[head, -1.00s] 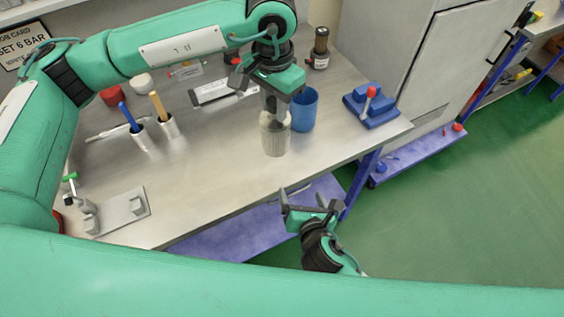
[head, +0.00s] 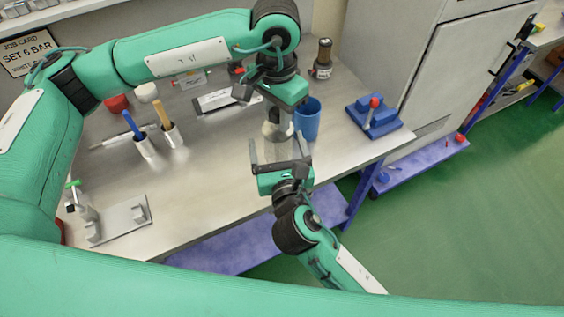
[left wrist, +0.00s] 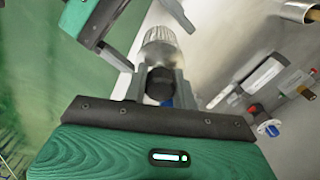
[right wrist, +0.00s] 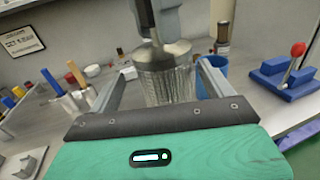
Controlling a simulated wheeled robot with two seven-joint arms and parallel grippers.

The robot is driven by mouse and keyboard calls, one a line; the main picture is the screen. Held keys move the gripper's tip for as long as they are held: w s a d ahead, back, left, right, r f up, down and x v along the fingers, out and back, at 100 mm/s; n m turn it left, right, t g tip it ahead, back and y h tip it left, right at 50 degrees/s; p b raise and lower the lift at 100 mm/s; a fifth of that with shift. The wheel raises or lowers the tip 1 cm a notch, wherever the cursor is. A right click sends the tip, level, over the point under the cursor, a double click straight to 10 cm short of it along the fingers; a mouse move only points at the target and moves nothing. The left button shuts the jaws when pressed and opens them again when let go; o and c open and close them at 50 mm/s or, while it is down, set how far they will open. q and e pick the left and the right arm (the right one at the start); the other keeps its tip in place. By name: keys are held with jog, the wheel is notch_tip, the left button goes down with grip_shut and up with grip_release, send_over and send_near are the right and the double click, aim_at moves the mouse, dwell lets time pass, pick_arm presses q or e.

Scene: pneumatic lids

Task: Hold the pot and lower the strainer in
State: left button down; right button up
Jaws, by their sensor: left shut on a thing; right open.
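My left gripper (head: 278,112) is shut on the dark knob (left wrist: 160,85) of the strainer. Below it is a ribbed, silvery cylinder with a conical metal top (right wrist: 163,55); it also shows in the head view (head: 276,135) and the left wrist view (left wrist: 160,42). I cannot tell whether this cylinder is the strainer alone or a clear pot around it; its base is hidden. A blue pot (head: 307,120) stands just right of it and also shows in the right wrist view (right wrist: 211,76). My right gripper (head: 280,152) is open, its fingers on either side of the cylinder, apparently not closed on it.
Two small metal holders (head: 146,148) with a blue and a wooden handle stand left. A blue block with a red-knobbed lever (head: 375,118) is right, a dark-topped jar (head: 322,60) behind. A grey bracket plate (head: 120,220) lies front left. The front table middle is clear.

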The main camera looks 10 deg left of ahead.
aim_at(274, 131)
jog(key=shift+x, duration=2.25)
jog(key=c, duration=1)
pick_arm(q)
jog(key=c, duration=1)
grip_release()
jog(key=shift+c, duration=0.2)
pick_arm(e)
jog(key=shift+c, duration=0.8)
pick_arm(q)
jog(key=shift+r, duration=0.1)
